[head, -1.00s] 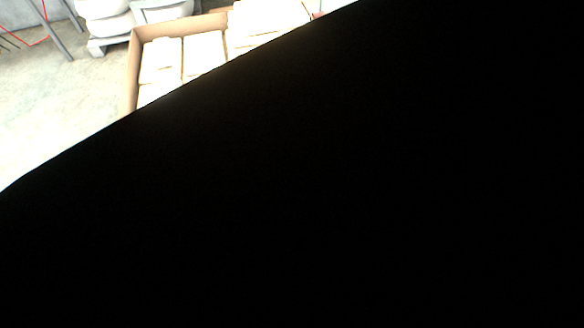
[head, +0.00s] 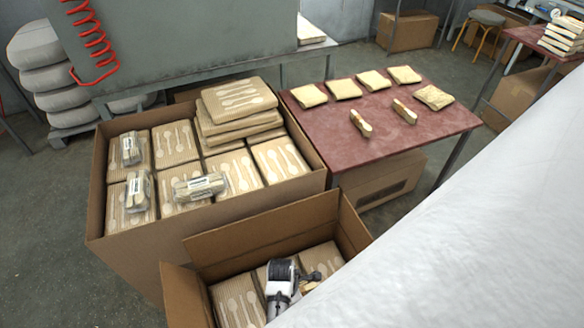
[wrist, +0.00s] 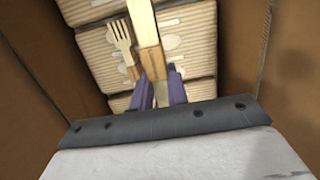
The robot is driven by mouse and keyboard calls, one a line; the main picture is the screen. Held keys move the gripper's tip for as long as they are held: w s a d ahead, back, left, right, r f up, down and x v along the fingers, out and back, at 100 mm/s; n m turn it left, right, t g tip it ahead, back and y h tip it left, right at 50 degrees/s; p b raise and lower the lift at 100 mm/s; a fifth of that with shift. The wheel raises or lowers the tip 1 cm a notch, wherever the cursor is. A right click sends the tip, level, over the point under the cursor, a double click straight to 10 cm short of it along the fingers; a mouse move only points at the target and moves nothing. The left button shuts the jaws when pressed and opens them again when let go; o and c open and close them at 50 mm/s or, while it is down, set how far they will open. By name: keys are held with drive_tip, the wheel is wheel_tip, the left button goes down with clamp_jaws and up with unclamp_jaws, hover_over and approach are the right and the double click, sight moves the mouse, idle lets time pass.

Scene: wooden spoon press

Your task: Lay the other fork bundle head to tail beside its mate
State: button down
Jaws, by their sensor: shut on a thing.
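My gripper (wrist: 158,92) reaches down into the front cardboard box and is shut on a wooden bundle (wrist: 146,40), whose plain handle end points up the wrist view. Another wooden fork bundle (wrist: 120,40) lies just left of it, tines pointing up the picture, so the two run in opposite directions. I cannot tell whether they touch or whether the held one rests on the packs below. In the head view my gripper (head: 283,282) covers most of this, and only a bit of tan wood (head: 310,287) shows beside it.
The front box (head: 235,240) holds several cutlery-printed packs (head: 238,300). A larger box (head: 130,250) behind holds more packs and clear-wrapped bundles (head: 200,187). A red table (head: 375,150) carries several tan packs. Box walls stand close around my gripper.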

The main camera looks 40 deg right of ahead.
wheel_tip(320, 180, down, 11)
drive_tip(key=shift+r, duration=0.1)
idle(0.3)
drive_tip(key=shift+f, duration=0.2)
drive_tip(key=c, duration=1.4)
unclamp_jaws()
drive_tip(key=r, duration=0.4)
drive_tip(key=a+r, duration=0.1)
drive_tip(key=r, duration=0.7)
drive_tip(key=shift+w+a+r, duration=0.1)
drive_tip(key=shift+w+a, duration=0.15)
drive_tip(key=shift+a, duration=0.1)
